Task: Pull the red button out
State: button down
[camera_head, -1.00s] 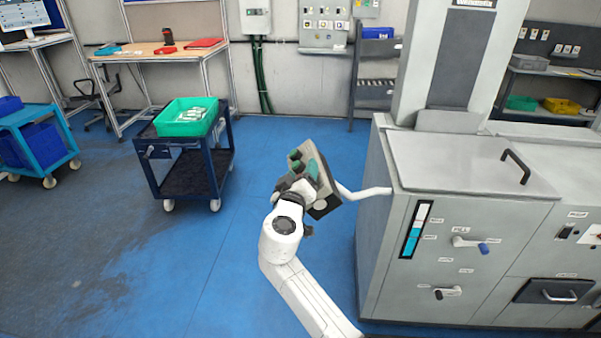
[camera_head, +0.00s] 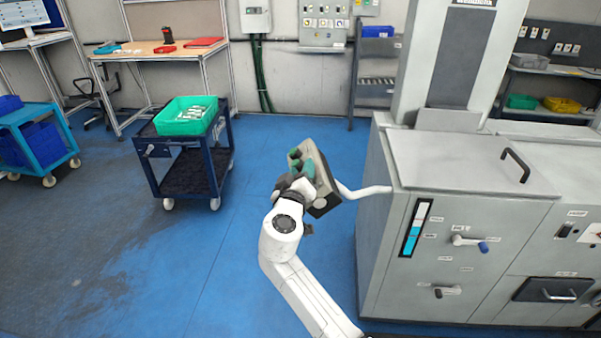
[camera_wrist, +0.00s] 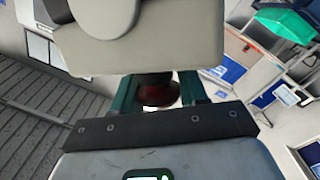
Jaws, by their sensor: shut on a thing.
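The red button (camera_wrist: 158,96) shows in the wrist view as a dark red round knob under a grey control box (camera_wrist: 140,35). My gripper (camera_wrist: 159,86) has its two green fingers on either side of the button and is shut on it. In the head view my gripper (camera_head: 302,167) is at the face of the control box (camera_head: 322,172), which sits at the end of a white bent pipe. The button is hidden in the head view. Part of the knob is hidden by the gripper's dark front edge in the wrist view.
A large grey machine (camera_head: 455,240) stands at the right, with the white pipe (camera_head: 365,191) running from its side to the box. A dark blue cart (camera_head: 187,170) with a green bin (camera_head: 187,116) stands at the left. The blue floor between them is clear.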

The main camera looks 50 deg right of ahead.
jog(key=shift+a, duration=0.1)
jog(key=shift+w+a+r+b, duration=0.25)
jog(key=shift+r+b, duration=0.1)
jog(key=shift+b, duration=0.4)
jog(key=shift+r, duration=0.25)
jog(key=c, duration=0.7)
grip_release()
jog(key=shift+o, duration=0.2)
jog(key=shift+f, duration=0.1)
jog(key=b+v, duration=0.1)
jog(key=v, duration=1)
jog(key=shift+b, duration=0.3)
